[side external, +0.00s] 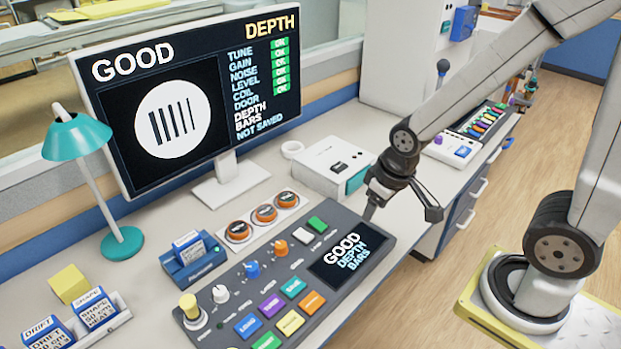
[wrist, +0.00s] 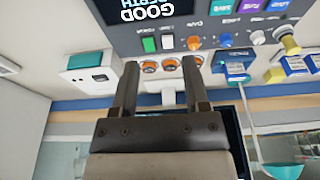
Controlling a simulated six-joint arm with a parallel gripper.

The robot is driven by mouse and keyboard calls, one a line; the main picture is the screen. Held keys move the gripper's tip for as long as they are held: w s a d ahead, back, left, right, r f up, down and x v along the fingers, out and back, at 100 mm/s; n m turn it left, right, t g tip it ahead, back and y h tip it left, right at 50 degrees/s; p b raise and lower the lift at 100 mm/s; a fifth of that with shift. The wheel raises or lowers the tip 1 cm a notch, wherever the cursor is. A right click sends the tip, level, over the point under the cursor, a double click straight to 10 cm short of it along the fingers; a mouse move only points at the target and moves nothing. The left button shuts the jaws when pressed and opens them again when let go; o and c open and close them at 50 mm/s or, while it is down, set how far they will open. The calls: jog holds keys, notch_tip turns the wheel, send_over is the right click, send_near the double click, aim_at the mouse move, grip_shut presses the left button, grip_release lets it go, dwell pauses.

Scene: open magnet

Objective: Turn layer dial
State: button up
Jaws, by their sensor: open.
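My gripper (side external: 403,208) is open and empty, above the right end of the grey console (side external: 345,218), near its small display. In the wrist view its two fingers (wrist: 160,64) are spread apart. The console carries an orange knob (side external: 280,249), a blue knob (side external: 252,270) and a white knob (side external: 220,293).
A monitor (side external: 150,165) reads GOOD, DEPTH BARS and NOT SAVED. The console display (side external: 350,252) reads GOOD DEPTH BARS. Coloured buttons (side external: 270,305) and a yellow-topped lever (side external: 189,306) stand on the console. A white box (side external: 330,165), a blue card holder (side external: 192,262) and a teal lamp (side external: 78,132) stand nearby.

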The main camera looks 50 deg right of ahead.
jog(key=shift+o, duration=0.2)
jog(key=shift+o, duration=1.2)
jog(key=n+g, duration=0.2)
jog(key=n, duration=1.1)
send_near(251, 267)
jog(key=shift+s+d+f, duration=0.1)
jog(key=shift+d+f, duration=0.3)
jog(key=shift+w+a+f+n, duration=0.2)
jog(key=shift+a+f+n, duration=0.1)
jog(key=shift+a+f, duration=0.15)
jog(key=shift+w+d+f, duration=0.1)
jog(key=shift+w+f, duration=0.05)
jog(key=shift+f, duration=3.7)
